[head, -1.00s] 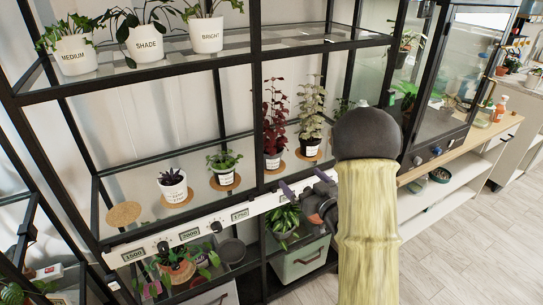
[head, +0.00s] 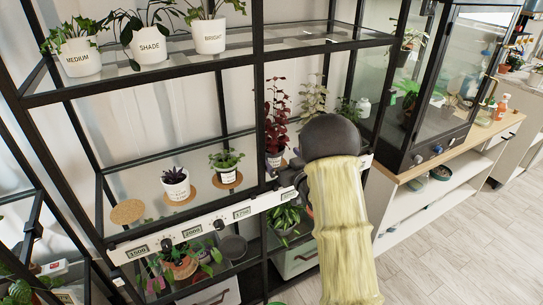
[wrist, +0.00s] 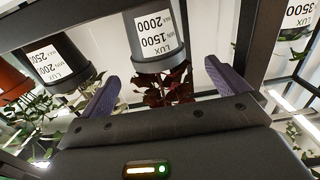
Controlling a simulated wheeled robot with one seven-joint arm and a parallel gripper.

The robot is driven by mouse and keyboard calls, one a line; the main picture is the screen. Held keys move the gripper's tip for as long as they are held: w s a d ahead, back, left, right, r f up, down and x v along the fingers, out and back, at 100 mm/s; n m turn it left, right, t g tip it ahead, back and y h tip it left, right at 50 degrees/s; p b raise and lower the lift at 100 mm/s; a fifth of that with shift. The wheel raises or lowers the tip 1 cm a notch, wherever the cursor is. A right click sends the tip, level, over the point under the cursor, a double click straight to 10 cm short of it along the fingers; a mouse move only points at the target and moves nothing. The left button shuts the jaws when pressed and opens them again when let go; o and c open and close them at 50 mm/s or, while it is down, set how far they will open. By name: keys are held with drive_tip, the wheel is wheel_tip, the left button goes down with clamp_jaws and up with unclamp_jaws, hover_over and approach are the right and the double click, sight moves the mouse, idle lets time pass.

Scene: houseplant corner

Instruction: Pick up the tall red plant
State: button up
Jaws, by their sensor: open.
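In the wrist view, which looks upside down, the open purple fingers of my gripper (wrist: 160,72) lie either side of the pot (wrist: 152,66), labelled 1500 to 2000 lux. Dark red leaves (wrist: 160,93) hang below it in that picture. I cannot tell whether the fingers touch the pot.
A pale-leaved plant (head: 313,98) stands close on the right, its pot hidden behind my arm. Small potted plants (head: 175,184) (head: 226,165) and an empty cork mat (head: 127,211) are left of the upright. The labelled front rail (head: 215,222) runs below the pots.

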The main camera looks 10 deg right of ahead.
sight(279, 153)
drive_tip(key=shift+w+d, duration=0.15)
drive_tip(key=shift+w, duration=0.05)
drive_tip(key=shift+w, duration=0.25)
drive_tip(key=p+x, duration=0.1)
drive_tip(key=x, duration=0.4)
drive_tip(key=shift+s, duration=0.1)
drive_tip(key=c, duration=1.2)
drive_tip(key=shift+o, duration=0.2)
drive_tip(key=shift+r, duration=0.15)
wheel_tip(279, 153, up, 10)
drive_tip(key=shift+b, duration=0.3)
